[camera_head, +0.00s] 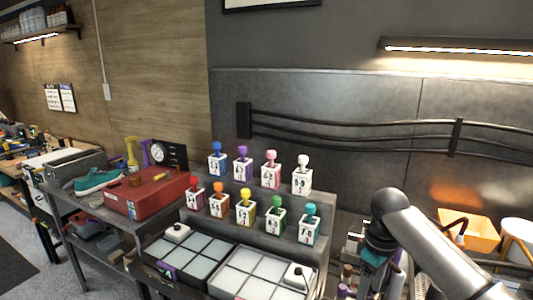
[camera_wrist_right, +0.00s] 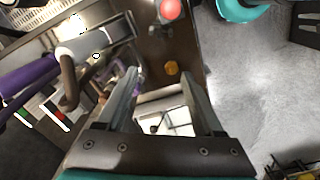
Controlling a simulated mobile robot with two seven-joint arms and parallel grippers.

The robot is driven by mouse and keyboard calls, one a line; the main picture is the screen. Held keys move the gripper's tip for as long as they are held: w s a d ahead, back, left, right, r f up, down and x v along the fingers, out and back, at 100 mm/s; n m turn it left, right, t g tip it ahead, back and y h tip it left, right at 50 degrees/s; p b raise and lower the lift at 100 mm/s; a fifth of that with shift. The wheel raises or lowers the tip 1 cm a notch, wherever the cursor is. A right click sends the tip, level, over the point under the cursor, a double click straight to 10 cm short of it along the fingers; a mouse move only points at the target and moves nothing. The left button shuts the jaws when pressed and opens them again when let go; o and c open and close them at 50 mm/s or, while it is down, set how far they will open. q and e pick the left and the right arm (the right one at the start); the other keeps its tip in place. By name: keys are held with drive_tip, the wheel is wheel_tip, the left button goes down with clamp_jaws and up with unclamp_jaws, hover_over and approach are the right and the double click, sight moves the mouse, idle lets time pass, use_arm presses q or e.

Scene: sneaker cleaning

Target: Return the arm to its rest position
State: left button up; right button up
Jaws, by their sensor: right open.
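My right arm (camera_head: 430,245) comes in from the lower right in the head view, its dark rounded joint in front of the grey wall panel. In the right wrist view, my right gripper (camera_wrist_right: 163,88) has its two fingers apart, with nothing held between them. The gripper's fingertips cannot be made out clearly in the head view. My left arm and left gripper are not in view.
Several numbered holders with coloured knobs (camera_head: 245,212) stand on a stepped rack. Two gridded trays (camera_head: 203,245) lie in front. A red box (camera_head: 146,196) and teal sneaker (camera_head: 98,181) are left. An orange bin (camera_head: 470,229) is right. Open grey floor (camera_wrist_right: 260,90) shows in the wrist view.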

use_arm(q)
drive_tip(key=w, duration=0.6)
use_arm(e)
drive_tip(key=s+a+f+t+y, duration=0.1)
drive_tip(key=s+a+f, duration=0.9)
drive_tip(key=f, duration=0.1)
drive_tip(key=s+d+r+m+t, duration=0.1)
drive_tip(key=s+d+m, duration=0.15)
drive_tip(key=s, duration=0.65)
drive_tip(key=s+d+m+t, duration=0.1)
drive_tip(key=s+m, duration=0.3)
drive_tip(key=s, duration=0.4)
wheel_tip(320, 180, down, 29)
drive_tip(key=s+g+b, duration=0.1)
drive_tip(key=s+b, duration=0.1)
drive_tip(key=b, duration=0.5)
use_arm(q)
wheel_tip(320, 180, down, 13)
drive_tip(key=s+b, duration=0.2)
drive_tip(key=b, duration=0.4)
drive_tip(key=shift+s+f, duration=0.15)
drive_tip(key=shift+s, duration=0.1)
use_arm(e)
drive_tip(key=s+d+f, duration=0.1)
drive_tip(key=s+f, duration=0.6)
drive_tip(key=f, duration=0.3)
drive_tip(key=s+d+f+n+g+h, duration=0.1)
drive_tip(key=s+f, duration=0.7)
drive_tip(key=f, duration=0.1)
drive_tip(key=shift+d+f, duration=0.35)
